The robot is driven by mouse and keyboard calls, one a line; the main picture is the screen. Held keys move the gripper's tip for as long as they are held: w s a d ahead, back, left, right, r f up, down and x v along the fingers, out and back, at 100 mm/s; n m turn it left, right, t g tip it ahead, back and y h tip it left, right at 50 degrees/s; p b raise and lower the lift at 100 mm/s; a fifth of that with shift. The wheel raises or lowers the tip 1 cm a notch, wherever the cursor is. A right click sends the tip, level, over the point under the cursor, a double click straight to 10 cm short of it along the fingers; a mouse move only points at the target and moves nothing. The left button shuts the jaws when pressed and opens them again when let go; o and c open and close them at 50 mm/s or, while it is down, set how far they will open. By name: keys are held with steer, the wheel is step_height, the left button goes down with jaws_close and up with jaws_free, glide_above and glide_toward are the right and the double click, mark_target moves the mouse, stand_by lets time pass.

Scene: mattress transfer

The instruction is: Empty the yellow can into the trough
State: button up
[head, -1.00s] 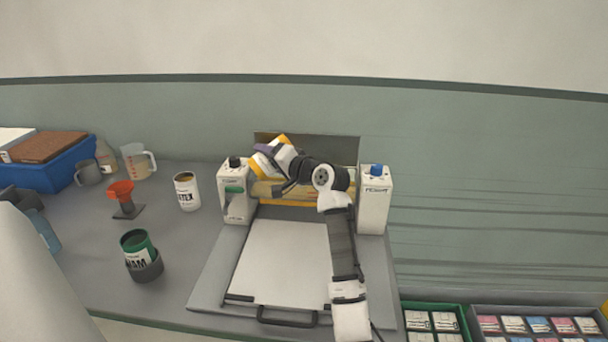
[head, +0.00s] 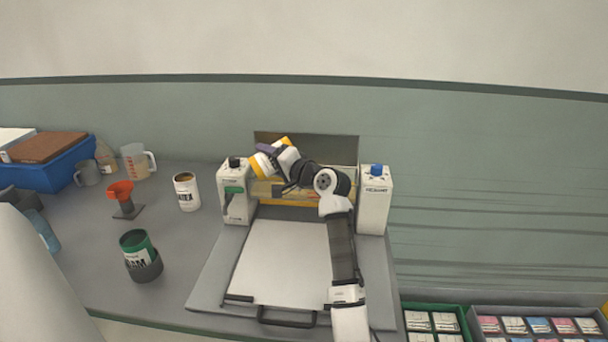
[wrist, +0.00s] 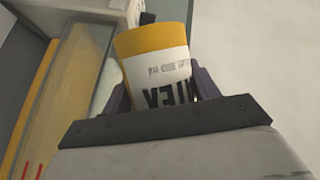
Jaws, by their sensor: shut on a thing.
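The yellow can (head: 259,166) is in my gripper (head: 268,150), which is shut on it above the left part of the trough. In the wrist view the can (wrist: 155,42) shows a yellow band and a white label with dark letters, between the purple fingers (wrist: 160,97). The can is tilted in the head view. Its mouth is hidden, and I cannot tell whether anything is flowing out. The trough (head: 291,203) is a long yellowish channel between two white housings, partly hidden by my arm. It also shows at the left of the wrist view (wrist: 68,85).
The white housings stand at the left (head: 235,205) and right (head: 374,205) of the trough. A pale flat plate (head: 280,260) lies in front. On the left are a white can (head: 187,195), a green can (head: 138,245), an orange funnel (head: 121,191) and a jug (head: 136,163).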

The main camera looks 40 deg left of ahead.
steer(key=shift+m, duration=0.3)
steer(key=shift+w+d+r+m+y+p, duration=0.4)
steer(key=shift+w+r+m+y, duration=0.15)
steer(key=shift+m, duration=0.25)
stand_by(1.3)
steer(key=shift+w+r+m+p, duration=0.2)
steer(key=shift+r+m+p, duration=0.3)
steer(key=shift+m, duration=0.3)
stand_by(1.1)
steer(key=shift+w+d+f+m+y, duration=0.1)
steer(key=shift+w+f+m+y, duration=0.1)
steer(key=shift+f+m+y, duration=0.25)
stand_by(0.7)
